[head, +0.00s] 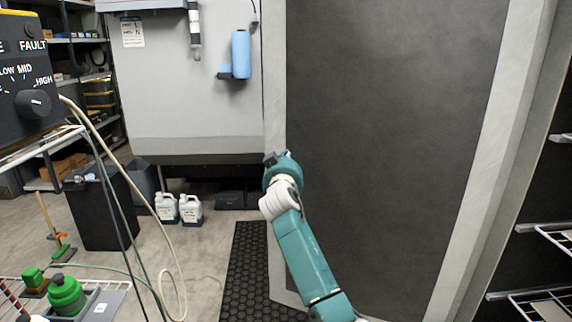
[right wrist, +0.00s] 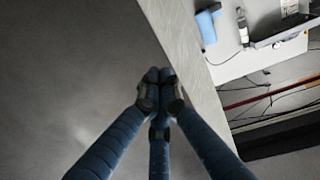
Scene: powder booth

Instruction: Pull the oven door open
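A tall dark panel (head: 385,130) with a pale frame fills the middle and right of the head view. It looks like the oven door, but I see no handle on it and cannot tell for sure. It also shows in the right wrist view (right wrist: 70,70), with its pale edge (right wrist: 185,50) running diagonally. My right gripper (head: 277,158) is by the panel's left frame edge. In the right wrist view its fingers (right wrist: 160,80) are drawn together, with nothing visible between them. Whether they touch the panel I cannot tell. My left gripper is out of view.
A grey cabinet (head: 190,95) with a blue cylinder (head: 241,55) stands left of the panel. Wire racks (head: 545,240) are at the right. White jugs (head: 190,210), a control box (head: 30,90) with hoses, and a black floor mat (head: 250,265) lie left.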

